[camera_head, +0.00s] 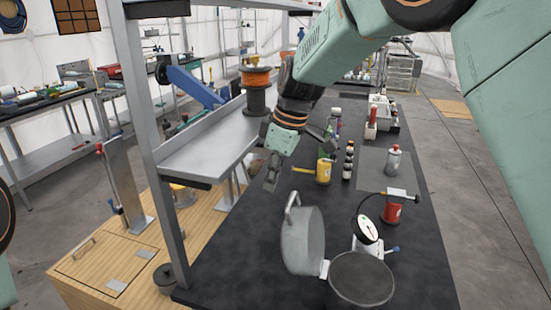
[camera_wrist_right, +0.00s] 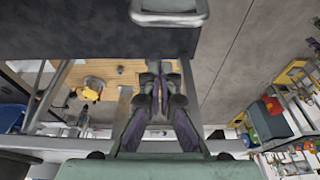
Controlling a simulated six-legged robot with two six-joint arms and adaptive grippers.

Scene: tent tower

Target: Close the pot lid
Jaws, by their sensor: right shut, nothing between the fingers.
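The lid's handle (camera_head: 291,208) points to the left. My right gripper (camera_head: 271,172) is above the table, beyond the lid and a little left of it, apart from the handle. Its fingers are shut and empty, and they show together in the right wrist view (camera_wrist_right: 160,88). A grey rounded rim at that view's top edge cannot be told for sure. My left gripper is out of view.
A white gauge (camera_head: 367,229) stands close beside the pot. A red canister (camera_head: 393,208), a yellow can (camera_head: 324,171) and several small bottles (camera_head: 348,160) stand farther back. A metal shelf (camera_head: 215,145) and its post are at the left. The table left of the lid is clear.

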